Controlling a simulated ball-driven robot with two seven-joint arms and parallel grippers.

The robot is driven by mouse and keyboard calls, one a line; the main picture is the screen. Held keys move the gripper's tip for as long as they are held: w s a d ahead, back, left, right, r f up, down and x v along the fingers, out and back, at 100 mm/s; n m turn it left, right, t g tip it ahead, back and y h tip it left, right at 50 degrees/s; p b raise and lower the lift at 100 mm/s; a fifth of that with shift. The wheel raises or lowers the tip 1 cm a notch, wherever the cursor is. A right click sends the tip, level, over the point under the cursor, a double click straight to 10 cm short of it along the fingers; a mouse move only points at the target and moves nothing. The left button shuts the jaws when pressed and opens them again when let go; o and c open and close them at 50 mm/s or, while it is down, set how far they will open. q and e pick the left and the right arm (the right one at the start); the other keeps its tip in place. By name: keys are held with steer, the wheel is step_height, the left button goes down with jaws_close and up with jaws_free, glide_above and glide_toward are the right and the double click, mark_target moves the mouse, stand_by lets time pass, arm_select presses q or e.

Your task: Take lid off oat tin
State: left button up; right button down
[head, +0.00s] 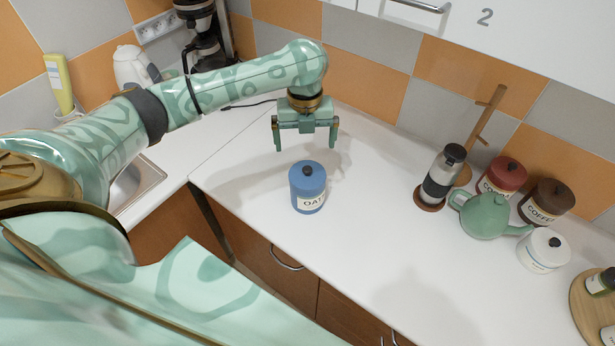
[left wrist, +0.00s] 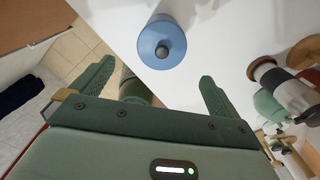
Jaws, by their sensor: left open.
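The oat tin (head: 308,198) is blue with a cream label and stands upright on the white counter. Its blue lid (head: 307,177) with a dark round knob sits on top. In the left wrist view the lid (left wrist: 155,33) is seen from above, beyond the fingertips. My left gripper (head: 306,146) is open and empty, in the air above and behind the tin, not touching it. Its two spread fingers also show in the left wrist view (left wrist: 157,82). My right gripper is in neither view.
To the right stand a glass and black press (head: 441,178), a green teapot (head: 484,215), a red canister (head: 503,175), a brown coffee canister (head: 546,201) and a white canister (head: 543,250). A round wooden board (head: 581,300) is at the far right. The counter around the tin is clear.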

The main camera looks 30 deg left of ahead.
mark_target(307, 168)
arm_select(q)
step_height(307, 168, down, 5)
steer(key=shift+f+b, duration=0.1)
steer(key=shift+b, duration=0.35)
steer(key=f, duration=0.1)
steer(key=f+b, duration=0.1)
steer(key=f, duration=0.3)
steer(key=shift+d, duration=0.3)
steer(key=c, duration=0.7)
